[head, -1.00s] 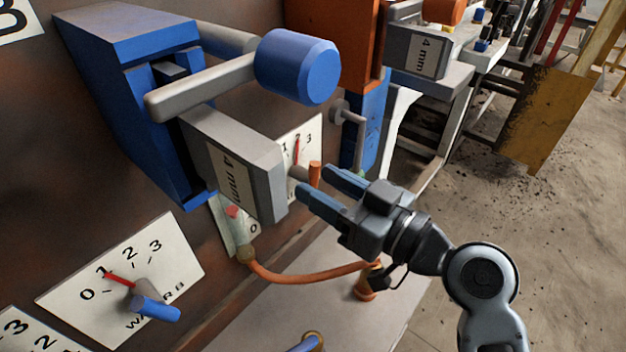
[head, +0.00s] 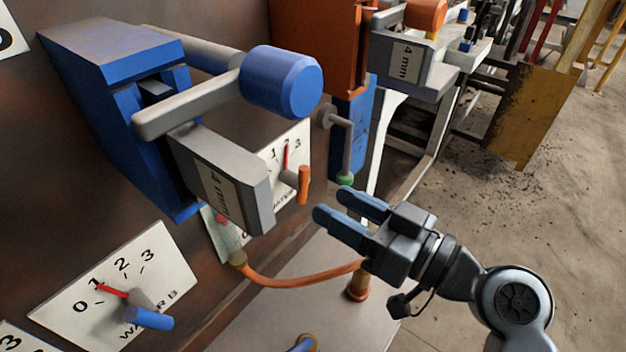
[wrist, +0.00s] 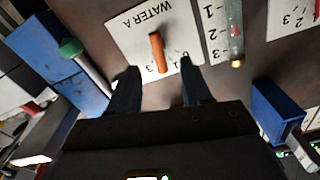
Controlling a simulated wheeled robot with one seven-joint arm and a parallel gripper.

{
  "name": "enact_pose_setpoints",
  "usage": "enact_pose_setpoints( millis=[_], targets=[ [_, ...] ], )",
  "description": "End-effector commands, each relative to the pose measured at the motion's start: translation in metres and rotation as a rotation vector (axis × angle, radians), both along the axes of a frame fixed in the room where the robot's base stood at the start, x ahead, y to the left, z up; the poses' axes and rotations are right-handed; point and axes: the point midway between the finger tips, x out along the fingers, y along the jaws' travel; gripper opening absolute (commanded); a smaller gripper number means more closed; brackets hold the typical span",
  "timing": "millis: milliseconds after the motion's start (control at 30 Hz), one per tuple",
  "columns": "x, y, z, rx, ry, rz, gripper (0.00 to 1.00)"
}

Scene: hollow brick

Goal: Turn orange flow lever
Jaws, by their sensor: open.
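The orange flow lever (head: 303,185) sticks out from a white dial plate (head: 289,150) with numbers and a red pointer, partly hidden behind the grey 4 mm block. In the wrist view the orange lever (wrist: 158,53) stands out from the plate marked WATER A (wrist: 125,30), ahead of and roughly between my two fingers. My gripper (head: 338,211) is open and empty, to the right of and a little below the lever in the head view, apart from it. It also shows in the wrist view (wrist: 155,85).
The blue housing with a grey arm and blue knob (head: 282,82) and the 4 mm block (head: 225,180) stand left of the lever. A green-tipped crank (head: 346,180) hangs close to my fingers. An orange hose (head: 300,280) runs below. A blue lever (head: 150,317) is at lower left.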

Motion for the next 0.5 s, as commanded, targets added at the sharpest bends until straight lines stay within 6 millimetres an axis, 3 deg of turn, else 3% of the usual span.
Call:
enact_pose_setpoints(
  millis=[333,500],
  targets=[
    [0.003,0.001,0.001,0.071,0.093,0.0,0.49],
    [0.014,0.016,0.002,0.072,0.095,0.0,0.49]
  ],
)
